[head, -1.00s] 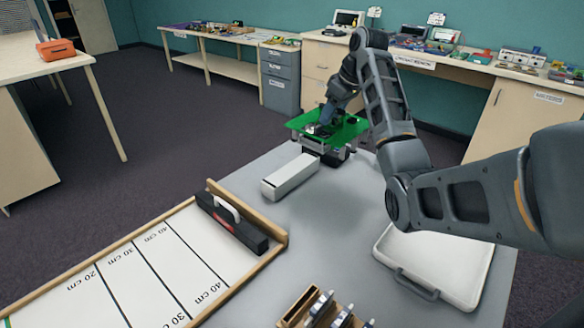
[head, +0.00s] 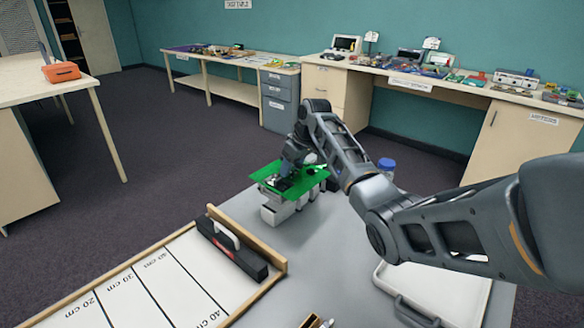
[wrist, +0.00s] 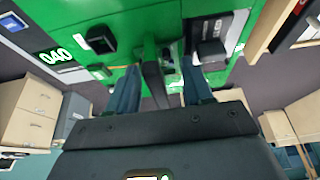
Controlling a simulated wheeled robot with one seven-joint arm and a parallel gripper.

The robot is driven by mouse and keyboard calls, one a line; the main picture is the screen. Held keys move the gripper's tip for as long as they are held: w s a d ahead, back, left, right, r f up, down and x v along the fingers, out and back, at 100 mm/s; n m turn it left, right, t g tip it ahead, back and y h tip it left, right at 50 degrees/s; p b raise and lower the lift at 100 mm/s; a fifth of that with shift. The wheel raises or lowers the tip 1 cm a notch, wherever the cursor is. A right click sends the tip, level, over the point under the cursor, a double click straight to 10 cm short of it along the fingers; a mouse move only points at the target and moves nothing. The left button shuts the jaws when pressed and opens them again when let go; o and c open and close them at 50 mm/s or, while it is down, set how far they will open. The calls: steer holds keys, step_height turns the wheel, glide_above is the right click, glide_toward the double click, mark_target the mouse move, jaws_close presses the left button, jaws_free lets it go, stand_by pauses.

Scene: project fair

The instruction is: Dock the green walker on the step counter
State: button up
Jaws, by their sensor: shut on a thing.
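The green walker (head: 311,179) has a flat green top plate with dark parts on it, and grey-white parts show below. My gripper (head: 287,181) is shut on a part at its top. In the wrist view, the fingers (wrist: 160,86) grip a dark upright piece on the green plate (wrist: 140,20), which is marked 040. A long white block (head: 269,217), possibly the step counter, shows its near end below the walker. The walker covers most of it. I cannot tell whether the two touch.
A wood-edged board (head: 150,280) with centimetre marks lies front left, with a black handled case (head: 231,246) on it. A white tray (head: 440,295) is front right under my arm. A blue-lidded jar (head: 386,166) stands behind my arm. Grey tabletop between is clear.

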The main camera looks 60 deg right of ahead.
steer(key=shift+f, duration=0.45)
steer(key=shift+f, duration=0.35)
steer(key=shift+f, duration=0.25)
steer(key=o, duration=1.2)
steer(key=shift+c, duration=0.2)
steer(key=shift+r, duration=0.1)
